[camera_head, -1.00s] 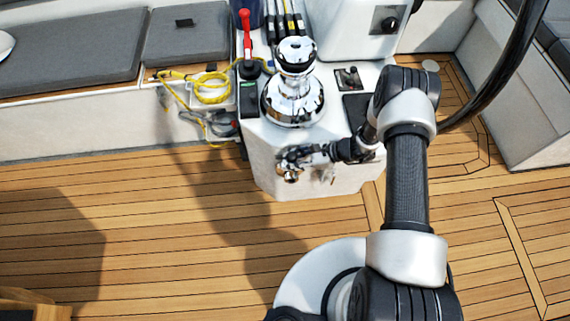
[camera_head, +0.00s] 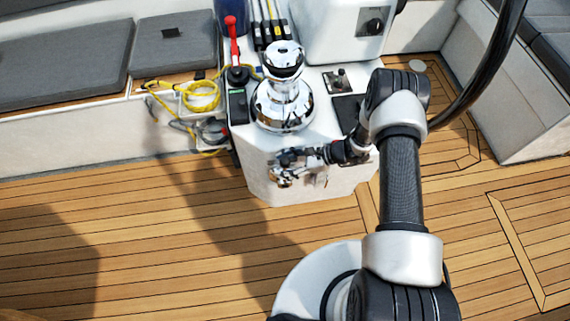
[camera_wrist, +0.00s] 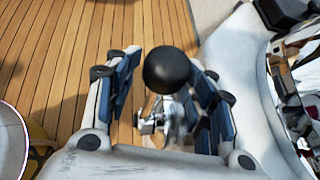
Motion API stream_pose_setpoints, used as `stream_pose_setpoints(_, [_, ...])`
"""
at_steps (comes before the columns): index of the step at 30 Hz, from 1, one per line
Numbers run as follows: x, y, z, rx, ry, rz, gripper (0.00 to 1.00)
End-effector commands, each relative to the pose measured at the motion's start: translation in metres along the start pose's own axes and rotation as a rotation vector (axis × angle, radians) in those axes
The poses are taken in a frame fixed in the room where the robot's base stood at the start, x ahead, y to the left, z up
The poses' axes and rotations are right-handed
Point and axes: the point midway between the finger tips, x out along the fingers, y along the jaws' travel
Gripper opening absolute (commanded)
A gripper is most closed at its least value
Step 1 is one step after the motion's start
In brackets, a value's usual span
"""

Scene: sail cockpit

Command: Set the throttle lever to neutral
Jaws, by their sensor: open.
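The throttle lever shows in the wrist view as a round black knob (camera_wrist: 167,70) above a chrome mount (camera_wrist: 153,122). In the head view its chrome part (camera_head: 283,179) is on the near face of the white console, partly hidden by my gripper. My gripper (camera_head: 290,158) is at this face, low in front of the winch. In the wrist view my gripper (camera_wrist: 160,88) is open, with dark blue finger pads on both sides of the knob. The knob lies between the fingers with visible gaps; I cannot tell how deep it sits. The lever's shaft is mostly hidden behind the knob.
A chrome winch (camera_head: 284,100) stands on the console top (camera_head: 319,115). A red-handled lever (camera_head: 233,45) and a yellow rope (camera_head: 200,95) are to its left. The dark wheel rim (camera_head: 497,62) curves past at the right. The teak floor (camera_head: 150,220) is clear.

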Motion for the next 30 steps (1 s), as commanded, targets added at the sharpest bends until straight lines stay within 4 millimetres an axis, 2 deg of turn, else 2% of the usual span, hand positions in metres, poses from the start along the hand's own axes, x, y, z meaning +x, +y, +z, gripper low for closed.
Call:
stream_pose_setpoints(11, [-0.005, -0.001, -0.001, 0.0, 0.001, -0.001, 0.5])
stream_pose_setpoints(14, [-0.018, -0.001, -0.001, 0.001, 0.001, -0.003, 0.5])
stream_pose_setpoints(24, [-0.089, -0.001, -0.001, 0.001, 0.001, -0.005, 0.5])
stream_pose_setpoints(30, [-0.114, -0.001, 0.0, 0.0, 0.0, -0.002, 0.5])
